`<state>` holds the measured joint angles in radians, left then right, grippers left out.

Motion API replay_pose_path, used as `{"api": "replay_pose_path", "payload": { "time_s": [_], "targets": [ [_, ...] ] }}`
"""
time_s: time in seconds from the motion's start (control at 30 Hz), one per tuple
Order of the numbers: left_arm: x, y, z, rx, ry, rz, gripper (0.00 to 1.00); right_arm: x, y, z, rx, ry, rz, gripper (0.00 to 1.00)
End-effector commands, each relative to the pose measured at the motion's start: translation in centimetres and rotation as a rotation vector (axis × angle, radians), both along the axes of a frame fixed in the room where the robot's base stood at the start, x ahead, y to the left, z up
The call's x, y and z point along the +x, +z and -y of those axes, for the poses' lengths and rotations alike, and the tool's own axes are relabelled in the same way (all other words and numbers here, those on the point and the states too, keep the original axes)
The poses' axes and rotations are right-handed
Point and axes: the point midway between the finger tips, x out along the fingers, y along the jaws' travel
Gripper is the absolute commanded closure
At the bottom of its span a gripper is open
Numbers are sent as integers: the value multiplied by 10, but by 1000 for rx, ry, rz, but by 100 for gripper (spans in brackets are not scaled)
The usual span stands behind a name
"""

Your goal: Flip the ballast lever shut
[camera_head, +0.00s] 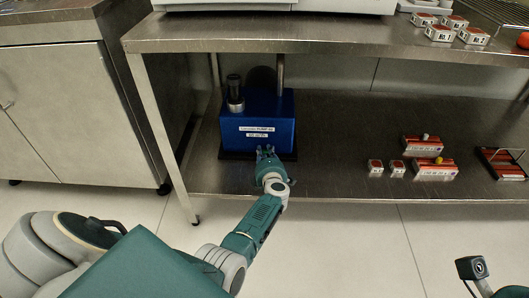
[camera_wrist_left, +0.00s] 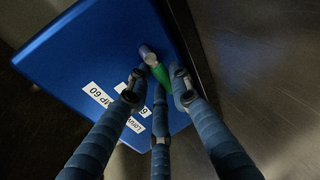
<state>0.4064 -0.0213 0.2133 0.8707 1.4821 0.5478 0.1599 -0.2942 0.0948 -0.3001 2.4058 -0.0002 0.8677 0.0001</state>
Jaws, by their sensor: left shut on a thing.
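The blue pump (camera_head: 257,122) stands on the lower shelf, with white labels on its front. It also fills the upper left of the left wrist view (camera_wrist_left: 95,50). A small lever with a green grip (camera_wrist_left: 161,75) and a pale grey end (camera_wrist_left: 147,54) sticks out near the pump's edge. My left gripper (camera_head: 267,154) is at the lower front of the pump. In the left wrist view its fingers (camera_wrist_left: 158,84) are closed in around the green grip. The lever is hidden by the gripper in the head view. My right gripper is out of view.
The upper shelf (camera_head: 330,38) overhangs the pump. Small red and white boxes (camera_head: 435,168) and a dark tray (camera_head: 503,163) lie on the lower shelf at the right. The shelf between them and the pump is bare. A metal cabinet (camera_head: 75,110) stands at the left.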

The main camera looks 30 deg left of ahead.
Motion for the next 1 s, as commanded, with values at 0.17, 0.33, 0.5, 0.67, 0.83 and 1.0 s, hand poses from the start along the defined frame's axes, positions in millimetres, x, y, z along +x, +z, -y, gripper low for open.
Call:
{"api": "replay_pose_path", "payload": {
  "time_s": [0.17,0.33,0.5,0.67,0.83,1.0],
  "targets": [
    [0,0,1,44,0,-31,100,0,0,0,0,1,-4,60],
    [-1,0,1,64,1,-42,100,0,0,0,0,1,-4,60],
    [-1,0,1,68,1,-46,100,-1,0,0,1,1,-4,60],
    [-1,0,1,68,1,-46,100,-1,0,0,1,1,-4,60],
    [-1,0,1,67,0,-45,71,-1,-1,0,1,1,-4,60],
    [0,1,1,66,0,-43,71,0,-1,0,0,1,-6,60]
  ]
}}
